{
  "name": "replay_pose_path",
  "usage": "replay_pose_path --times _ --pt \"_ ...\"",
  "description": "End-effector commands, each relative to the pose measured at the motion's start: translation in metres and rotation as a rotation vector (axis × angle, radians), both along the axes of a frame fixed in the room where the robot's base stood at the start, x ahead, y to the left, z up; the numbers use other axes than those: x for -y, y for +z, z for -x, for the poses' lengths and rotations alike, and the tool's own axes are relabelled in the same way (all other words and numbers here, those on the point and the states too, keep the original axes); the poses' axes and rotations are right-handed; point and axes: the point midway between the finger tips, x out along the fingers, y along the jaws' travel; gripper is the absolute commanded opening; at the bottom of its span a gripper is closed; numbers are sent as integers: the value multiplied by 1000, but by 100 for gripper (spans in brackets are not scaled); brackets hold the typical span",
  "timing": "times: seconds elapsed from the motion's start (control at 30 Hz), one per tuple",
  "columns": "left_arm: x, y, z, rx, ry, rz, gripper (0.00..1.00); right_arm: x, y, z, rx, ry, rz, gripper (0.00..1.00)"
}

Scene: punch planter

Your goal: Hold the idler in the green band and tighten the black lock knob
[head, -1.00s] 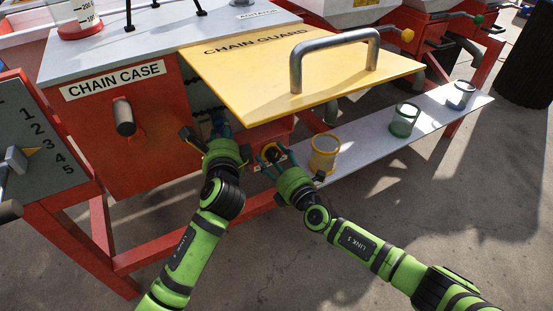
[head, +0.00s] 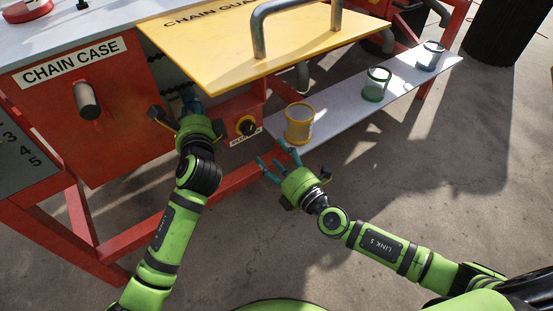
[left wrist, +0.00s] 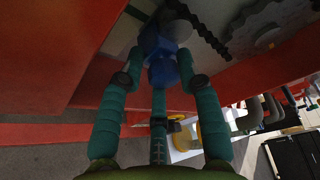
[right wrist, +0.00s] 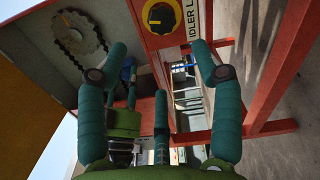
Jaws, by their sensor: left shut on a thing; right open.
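My left gripper (head: 190,108) is shut on the blue idler handle (left wrist: 160,48), just under the yellow chain guard's left part. The handle is mostly hidden by fingers in the head view. The black lock knob (head: 247,127) sits on a yellow disc on the red frame, to the right of my left gripper. I see no green band.
The yellow chain guard (head: 225,50) with its grey handle overhangs the knob. A white shelf (head: 338,118) holds a yellow-rimmed cup (head: 299,124), a green cup (head: 376,85) and a blue-rimmed cup (head: 430,56). A red rail (head: 215,185) runs below.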

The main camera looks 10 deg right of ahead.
Motion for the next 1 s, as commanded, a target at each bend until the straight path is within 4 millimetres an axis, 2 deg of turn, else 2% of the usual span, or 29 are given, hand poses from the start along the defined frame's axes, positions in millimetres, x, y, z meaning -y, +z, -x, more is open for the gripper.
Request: replay_pose_path --times 0.03,0.47,0.57,0.67,1.0 --pt "5 3 0 6 -12 7 0 2 0 4 -1 1 0 66" --pt "5 3 0 6 -12 6 0 3 0 9 1 0 1 66" --pt "5 3 0 6 -13 6 0 6 -1 15 -1 1 1 66" --pt "5 3 0 6 -13 7 0 12 -1 29 -3 1 1 66" --pt "5 3 0 6 -13 7 0 38 0 94 -1 2 5 66"
